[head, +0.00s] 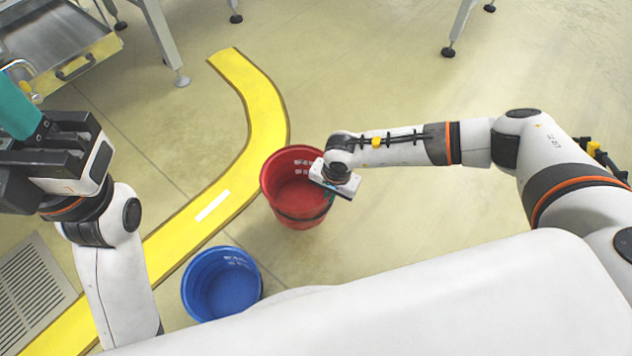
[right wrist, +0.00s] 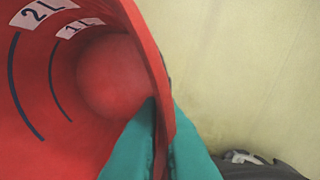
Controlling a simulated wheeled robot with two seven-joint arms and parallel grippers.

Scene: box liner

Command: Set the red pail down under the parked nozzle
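The red pail (head: 286,192) stands upright near the middle of the head view, its open top towards me. My right gripper (head: 334,188) is at its right rim. In the right wrist view the gripper's teal fingers (right wrist: 163,148) are closed on the wall of the red pail (right wrist: 105,75), one inside and one outside. The pail looks empty, with volume marks inside. I cannot tell whether it touches the floor. My left gripper (head: 22,112) is at the left edge, partly cut off, with teal at its tip; its opening is unclear. I cannot clearly identify the nozzle.
A blue pail (head: 222,284) stands below left of the red one. A curved yellow floor strip (head: 255,105) runs past both pails. A metal cart with a drawer (head: 62,50) is at upper left, a floor grate (head: 32,288) at lower left. Floor at upper right is mostly clear.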

